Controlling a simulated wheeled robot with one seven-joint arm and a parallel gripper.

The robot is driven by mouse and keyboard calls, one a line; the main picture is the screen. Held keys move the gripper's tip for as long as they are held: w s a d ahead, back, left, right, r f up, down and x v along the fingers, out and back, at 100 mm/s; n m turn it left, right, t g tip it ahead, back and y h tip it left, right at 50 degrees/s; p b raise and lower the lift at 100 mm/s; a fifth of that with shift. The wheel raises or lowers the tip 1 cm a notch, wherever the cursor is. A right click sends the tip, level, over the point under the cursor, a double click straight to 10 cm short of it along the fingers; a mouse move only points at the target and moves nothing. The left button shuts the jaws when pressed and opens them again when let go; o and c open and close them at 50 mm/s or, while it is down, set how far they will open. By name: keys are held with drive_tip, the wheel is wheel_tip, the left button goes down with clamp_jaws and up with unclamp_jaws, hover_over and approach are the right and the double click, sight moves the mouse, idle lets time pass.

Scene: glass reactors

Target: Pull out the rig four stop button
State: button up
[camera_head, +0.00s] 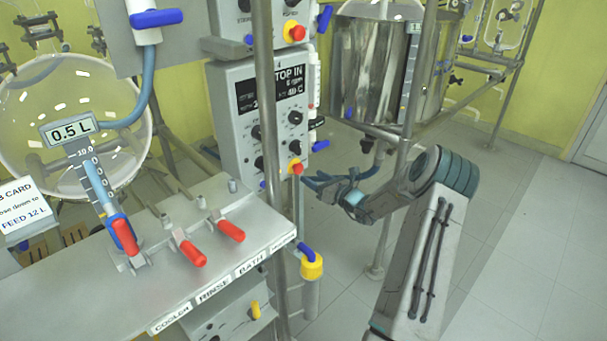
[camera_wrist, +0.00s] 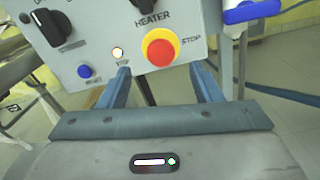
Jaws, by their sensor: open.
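A red stop button with a yellow collar (camera_wrist: 161,48) sits at the lower edge of a grey control box, below a knob marked HEATER. In the head view this button (camera_head: 295,167) is at the box's lower right corner. My gripper (camera_wrist: 160,72) is open, its two blue fingers pointing at the panel, one on each side of the button and slightly below it. I see no contact with the button. In the head view my gripper (camera_head: 312,181) is just right of the button. I cannot read a rig number on the box.
A second red and yellow button (camera_head: 295,33) is on the box above. A metal pole (camera_head: 268,110) stands before the boxes. A blue-handled valve (camera_wrist: 250,12) is right of the panel. A bench with red levers (camera_head: 230,230) is at left; the floor at right is open.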

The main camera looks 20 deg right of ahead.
sight(300, 169)
drive_tip(key=x, duration=0.5)
drive_tip(key=shift+w+a+b, duration=0.1)
drive_tip(key=shift+w+b, duration=0.25)
drive_tip(key=shift+w, duration=0.05)
clamp_jaws()
drive_tip(key=shift+s+d+p, duration=0.2)
drive_tip(key=shift+s+p, duration=0.15)
drive_tip(key=shift+s, duration=0.2)
drive_tip(key=shift+f, duration=0.1)
unclamp_jaws()
drive_tip(key=p+v, duration=0.1)
drive_tip(key=v, duration=1.3)
drive_tip(key=shift+p, duration=0.4)
